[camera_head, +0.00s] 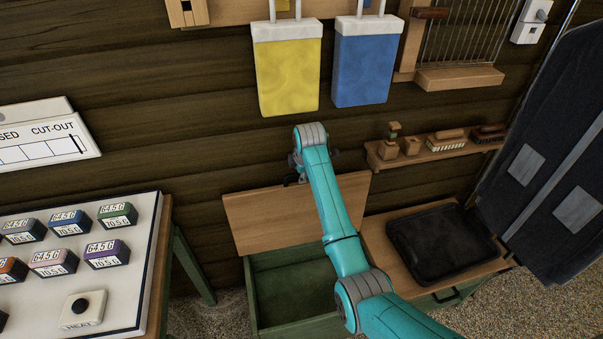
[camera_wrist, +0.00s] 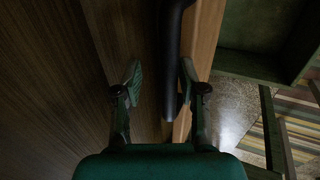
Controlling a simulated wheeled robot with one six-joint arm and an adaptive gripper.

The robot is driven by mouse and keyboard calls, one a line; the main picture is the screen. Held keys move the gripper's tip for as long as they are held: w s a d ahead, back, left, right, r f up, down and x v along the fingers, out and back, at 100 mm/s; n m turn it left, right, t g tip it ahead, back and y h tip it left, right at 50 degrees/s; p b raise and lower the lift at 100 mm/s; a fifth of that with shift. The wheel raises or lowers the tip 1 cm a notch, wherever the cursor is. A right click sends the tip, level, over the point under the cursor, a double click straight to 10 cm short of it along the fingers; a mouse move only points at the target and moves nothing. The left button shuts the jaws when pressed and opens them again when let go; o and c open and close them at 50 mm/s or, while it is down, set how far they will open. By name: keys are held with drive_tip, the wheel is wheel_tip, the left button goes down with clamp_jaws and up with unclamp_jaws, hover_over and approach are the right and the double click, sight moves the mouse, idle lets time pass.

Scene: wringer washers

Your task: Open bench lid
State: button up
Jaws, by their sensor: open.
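The bench lid (camera_head: 262,215), a flat wooden panel, stands raised and tilted back toward the plank wall. Below it the open green bench box (camera_head: 292,285) shows its inside, which looks empty where visible. My gripper (camera_head: 297,172) is at the lid's upper edge, partly hidden by my arm. In the wrist view my gripper (camera_wrist: 161,72) has its fingers apart. A dark bar-like handle (camera_wrist: 173,45) runs along the lid's face near its lighter edge (camera_wrist: 206,40), between the fingers and closer to the right one. I cannot tell whether a finger touches it.
Yellow (camera_head: 288,75) and blue (camera_head: 366,70) panels hang above my gripper. A table with a white control board (camera_head: 135,285) stands at left.

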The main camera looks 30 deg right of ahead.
drive_tip(key=v, duration=1.2)
drive_tip(key=shift+f, duration=0.1)
